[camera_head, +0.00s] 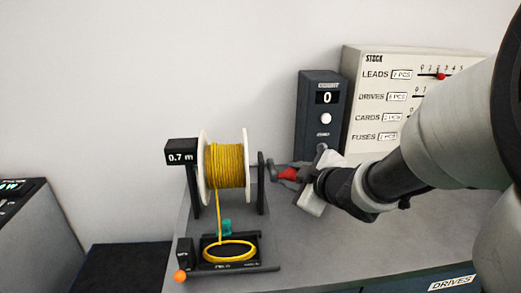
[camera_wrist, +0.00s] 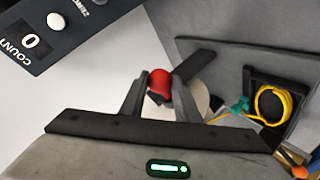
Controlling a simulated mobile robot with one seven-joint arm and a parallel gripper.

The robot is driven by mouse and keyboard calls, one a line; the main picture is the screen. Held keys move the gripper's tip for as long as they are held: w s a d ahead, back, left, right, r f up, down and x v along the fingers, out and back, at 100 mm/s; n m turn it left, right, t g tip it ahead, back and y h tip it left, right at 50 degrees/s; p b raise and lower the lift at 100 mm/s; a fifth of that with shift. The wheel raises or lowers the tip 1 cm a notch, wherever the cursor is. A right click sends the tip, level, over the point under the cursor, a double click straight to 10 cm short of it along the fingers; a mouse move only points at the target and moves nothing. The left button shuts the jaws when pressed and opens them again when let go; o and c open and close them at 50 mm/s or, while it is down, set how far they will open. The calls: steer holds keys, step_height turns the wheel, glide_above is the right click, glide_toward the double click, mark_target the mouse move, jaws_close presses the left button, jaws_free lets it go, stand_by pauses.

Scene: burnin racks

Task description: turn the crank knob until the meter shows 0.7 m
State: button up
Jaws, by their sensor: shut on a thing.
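The meter (camera_head: 180,157) is a black box at the upper left of the reel stand and reads 0.7 m. The reel (camera_head: 228,165) has white flanges and is wound with yellow cable. A strand hangs from it to a yellow coil (camera_head: 230,251) in the tray below. The red crank knob (camera_head: 288,173) is on the right side of the stand. My gripper (camera_head: 287,174) is shut on the knob; the wrist view shows its fingers (camera_wrist: 160,92) on both sides of the red knob (camera_wrist: 161,81).
A dark counter box (camera_head: 320,110) showing 0 and a white stock board (camera_head: 375,95) with sliders stand behind my gripper. A teal piece (camera_head: 227,227) sits behind the coil. An orange ball (camera_head: 180,276) is at the front left.

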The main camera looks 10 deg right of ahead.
steer(key=shift+a+f, duration=0.1)
steer(key=shift+a, duration=0.05)
steer(key=o, duration=1.1)
steer(key=shift+w, duration=0.1)
